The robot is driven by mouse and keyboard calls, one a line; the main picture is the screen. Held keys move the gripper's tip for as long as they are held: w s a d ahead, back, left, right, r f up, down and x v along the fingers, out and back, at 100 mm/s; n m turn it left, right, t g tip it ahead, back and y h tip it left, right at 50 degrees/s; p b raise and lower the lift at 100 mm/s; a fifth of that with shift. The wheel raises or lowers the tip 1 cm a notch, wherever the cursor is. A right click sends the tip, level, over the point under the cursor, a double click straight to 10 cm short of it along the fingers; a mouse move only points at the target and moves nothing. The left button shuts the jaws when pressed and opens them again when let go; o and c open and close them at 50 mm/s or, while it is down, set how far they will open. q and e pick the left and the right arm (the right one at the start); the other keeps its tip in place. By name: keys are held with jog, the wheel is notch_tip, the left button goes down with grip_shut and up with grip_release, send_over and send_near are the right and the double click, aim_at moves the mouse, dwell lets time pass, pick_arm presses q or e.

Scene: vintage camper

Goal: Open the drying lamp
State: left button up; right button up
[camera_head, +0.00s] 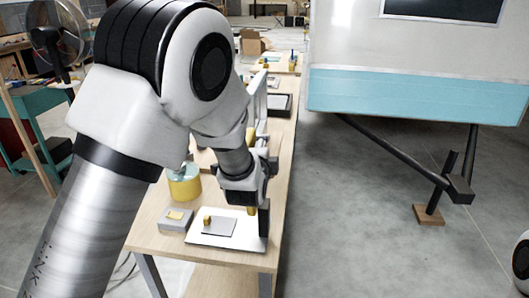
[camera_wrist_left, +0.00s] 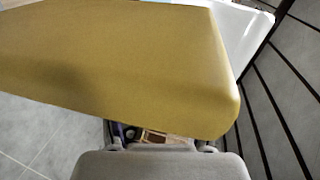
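My left gripper (camera_head: 243,190) hangs over the near end of the workbench, its fingertips hidden by my arm and wrist. Below it is a white flat plate (camera_head: 193,239) with a grey pad (camera_head: 217,227), a small yellow knob (camera_head: 207,219) and a dark upright piece (camera_head: 264,218). A bit of yellow (camera_head: 251,211) shows just under the gripper. I cannot tell for certain which part is the drying lamp. In the left wrist view a large yellow block (camera_wrist_left: 130,62) is very close and hides the fingers, so their opening and any grip are unclear. My right gripper is out of view.
A yellow round container (camera_head: 184,184) and a small grey box (camera_head: 175,219) stand left of the plate on the workbench (camera_head: 148,241). More items lie further back. Open grey floor lies right of the bench, below the white and blue camper (camera_head: 420,92).

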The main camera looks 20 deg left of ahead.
pick_arm(q)
jog(key=shift+s, duration=0.1)
jog(key=v, duration=0.7)
jog(key=shift+s, duration=0.15)
jog(key=shift+d+f, duration=0.1)
